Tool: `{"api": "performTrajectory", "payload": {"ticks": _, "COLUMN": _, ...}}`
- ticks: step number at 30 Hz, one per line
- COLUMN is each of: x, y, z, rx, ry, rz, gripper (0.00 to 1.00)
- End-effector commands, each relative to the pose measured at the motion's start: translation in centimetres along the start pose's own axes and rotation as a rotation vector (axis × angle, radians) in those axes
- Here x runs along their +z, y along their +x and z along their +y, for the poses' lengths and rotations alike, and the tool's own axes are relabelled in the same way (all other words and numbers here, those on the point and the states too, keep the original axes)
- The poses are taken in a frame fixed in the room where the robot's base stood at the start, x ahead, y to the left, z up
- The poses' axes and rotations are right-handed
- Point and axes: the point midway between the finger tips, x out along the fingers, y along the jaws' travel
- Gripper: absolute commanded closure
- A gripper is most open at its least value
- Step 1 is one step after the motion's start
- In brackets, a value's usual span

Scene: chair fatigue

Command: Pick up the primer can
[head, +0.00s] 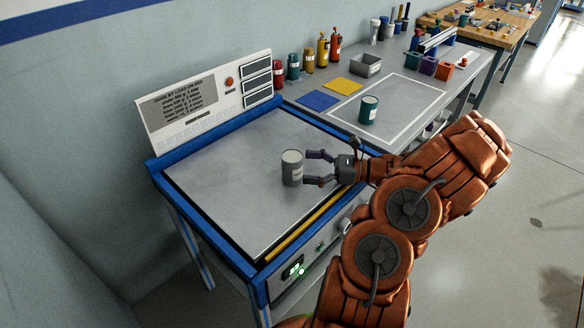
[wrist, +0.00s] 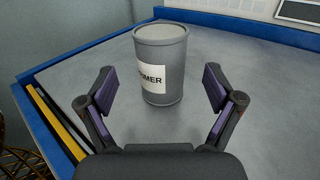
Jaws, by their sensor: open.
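The primer can (head: 292,168) is a grey cylinder with a white label. It stands upright on the grey plate of the blue-framed machine. In the wrist view the can (wrist: 162,60) shows part of its label, ending in "MER", and sits just beyond the fingertips, centred between them. My gripper (head: 313,168) is open and comes at the can from the right in the head view. Its purple-padded fingers also show in the wrist view (wrist: 160,88), one to each side with a gap between. I see no finger contact with the can.
A teal can (head: 369,110) stands on the neighbouring bench inside a white outline. Blue (head: 317,101) and yellow (head: 343,86) squares lie behind it, beside a grey bin (head: 366,65). A display panel (head: 207,100) rises behind the plate. The plate around the primer can is clear.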

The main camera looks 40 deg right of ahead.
Motion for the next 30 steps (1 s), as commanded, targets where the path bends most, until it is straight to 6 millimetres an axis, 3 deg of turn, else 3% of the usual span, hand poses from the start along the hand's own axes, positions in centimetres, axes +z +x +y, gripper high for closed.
{"api": "performTrajectory", "payload": {"ticks": 9, "x": 0.1, "y": 4.2, "z": 0.0, "rx": 0.005, "ry": 0.003, "rz": -0.002, "gripper": 0.09}}
{"api": "performTrajectory", "payload": {"ticks": 18, "x": 0.0, "y": 4.8, "z": -0.1, "rx": 0.002, "ry": 0.001, "rz": -0.001, "gripper": 0.09}}
{"api": "performTrajectory", "payload": {"ticks": 30, "x": 0.0, "y": 4.7, "z": -0.1, "rx": 0.002, "ry": 0.001, "rz": -0.001, "gripper": 0.51}}
